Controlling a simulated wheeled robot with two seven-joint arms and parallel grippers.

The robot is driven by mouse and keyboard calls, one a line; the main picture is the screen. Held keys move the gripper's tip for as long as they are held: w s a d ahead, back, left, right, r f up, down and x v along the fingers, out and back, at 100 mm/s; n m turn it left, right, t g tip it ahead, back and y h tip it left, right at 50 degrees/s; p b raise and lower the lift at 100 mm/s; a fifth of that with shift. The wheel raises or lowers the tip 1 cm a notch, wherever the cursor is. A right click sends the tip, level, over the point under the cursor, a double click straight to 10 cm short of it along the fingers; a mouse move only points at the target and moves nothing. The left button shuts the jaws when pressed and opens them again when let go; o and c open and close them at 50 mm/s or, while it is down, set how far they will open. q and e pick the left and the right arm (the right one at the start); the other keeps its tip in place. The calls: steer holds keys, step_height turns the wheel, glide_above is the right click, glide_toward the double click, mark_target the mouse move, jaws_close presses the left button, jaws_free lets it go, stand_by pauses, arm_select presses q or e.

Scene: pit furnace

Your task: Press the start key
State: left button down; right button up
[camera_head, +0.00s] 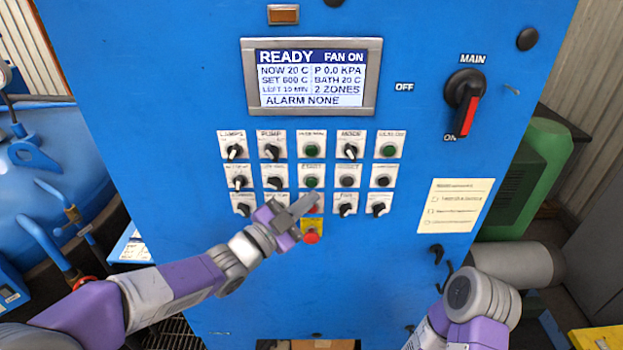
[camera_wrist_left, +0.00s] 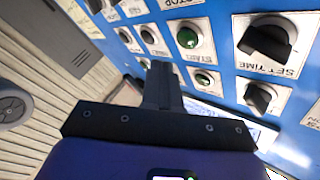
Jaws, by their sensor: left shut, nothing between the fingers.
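The control panel (camera_head: 390,260) is a blue cabinet front with rows of white-plated knobs and buttons. A green button (camera_head: 312,182) sits in the middle column, second row; its small label looks like START but is blurred. My left gripper (camera_head: 308,203) is shut and empty, its tip just below that button, over the bottom-row plate. It partly hides that plate. I cannot tell whether the tip touches the panel. In the left wrist view the shut fingers (camera_wrist_left: 162,85) point toward the panel, with green buttons beyond them. My right gripper is out of view.
The display (camera_head: 312,77) reads READY, FAN ON, ALARM NONE. A red mushroom button (camera_head: 311,237) on a yellow plate sits just below my left gripper. Knobs flank the middle column. The red-handled main switch (camera_head: 465,100) is at upper right, with a paper note (camera_head: 455,205) below it.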

arm_select(q)
steer(key=shift+w, duration=0.85)
stand_by(0.9)
steer(key=shift+w+f, duration=0.1)
stand_by(0.5)
steer(key=shift+w, duration=0.35)
steer(key=shift+w, duration=0.35)
stand_by(0.5)
steer(key=shift+b, duration=0.3)
steer(key=shift+s+b, duration=0.55)
steer(key=shift+s, duration=0.25)
